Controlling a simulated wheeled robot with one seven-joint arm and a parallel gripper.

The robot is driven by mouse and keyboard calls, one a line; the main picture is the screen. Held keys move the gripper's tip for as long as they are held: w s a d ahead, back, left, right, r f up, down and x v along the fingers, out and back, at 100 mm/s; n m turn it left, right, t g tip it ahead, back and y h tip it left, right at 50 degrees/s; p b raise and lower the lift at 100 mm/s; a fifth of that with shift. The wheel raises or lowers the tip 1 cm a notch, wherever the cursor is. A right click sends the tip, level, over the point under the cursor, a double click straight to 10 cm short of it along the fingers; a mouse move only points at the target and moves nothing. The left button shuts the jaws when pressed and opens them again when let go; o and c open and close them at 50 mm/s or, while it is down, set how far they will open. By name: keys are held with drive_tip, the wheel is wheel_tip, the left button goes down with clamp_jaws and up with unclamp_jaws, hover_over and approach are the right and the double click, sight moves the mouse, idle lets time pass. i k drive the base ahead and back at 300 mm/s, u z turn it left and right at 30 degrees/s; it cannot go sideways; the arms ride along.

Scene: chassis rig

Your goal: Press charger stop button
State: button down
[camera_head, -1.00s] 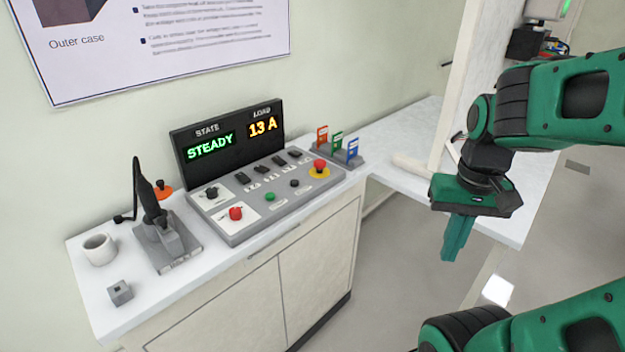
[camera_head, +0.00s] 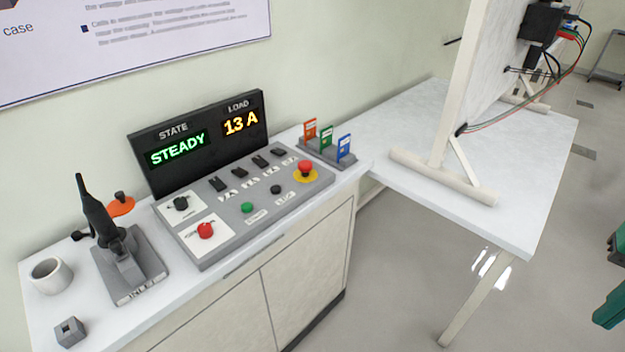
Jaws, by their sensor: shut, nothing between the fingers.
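The charger console (camera_head: 225,235) stands on the left bench, its display (camera_head: 200,142) reading STATE STEADY and LOAD 13 A. On its sloped face are a green button (camera_head: 247,208), a black button (camera_head: 276,189) to its right and a red mushroom button (camera_head: 305,169) on a yellow ring. The small labels by the green and black buttons are too blurred to read. A red knob (camera_head: 205,230) and a black knob (camera_head: 181,204) sit on white plates at left. My gripper (camera_head: 609,312) shows only partly at the right edge, shut and empty, far from the console.
A holder with orange, green and blue cards (camera_head: 328,150) stands right of the console. A plug in a grey dock (camera_head: 125,265), a mug (camera_head: 50,275) and a grey block (camera_head: 70,331) are at left. A white table (camera_head: 505,215) carries an upright panel. Floor before the cabinet is clear.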

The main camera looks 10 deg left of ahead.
sight(275, 189)
drive_tip(key=k, duration=1)
drive_tip(key=u, duration=1.15)
drive_tip(key=i, duration=1)
